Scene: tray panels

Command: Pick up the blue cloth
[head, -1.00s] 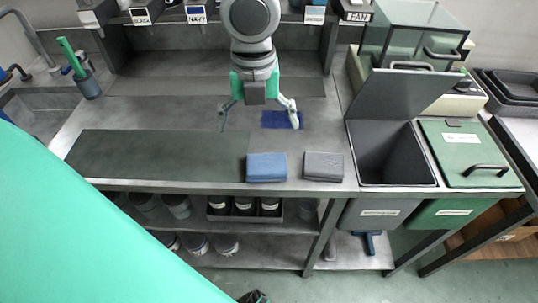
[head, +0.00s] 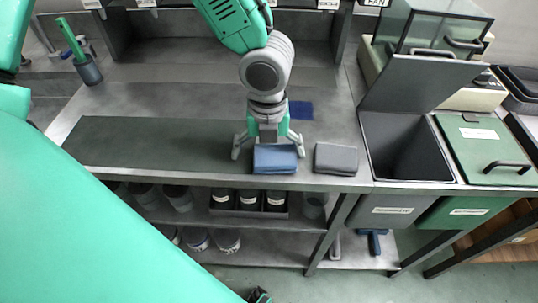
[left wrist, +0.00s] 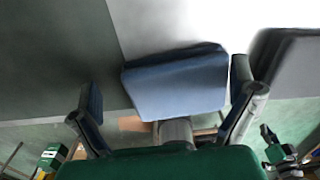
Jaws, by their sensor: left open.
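The blue cloth (head: 275,161) is a folded pad at the front edge of the grey worktop. In the left wrist view the blue cloth (left wrist: 178,85) lies between the spread fingers, tilted in the picture. My left gripper (head: 267,148) is open, with one finger to each side of the cloth, and hides part of its back edge. Both fingers of the left gripper (left wrist: 166,82) show empty in the wrist view; I cannot tell whether they touch the cloth. My right gripper is not seen.
A folded grey cloth (head: 336,159) lies close to the right of the blue one. Right of it are an open dark bin (head: 403,145) and a green lidded bin (head: 485,150). A dark mat (head: 150,142) covers the left front. A flat dark-blue patch (head: 301,110) lies behind.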

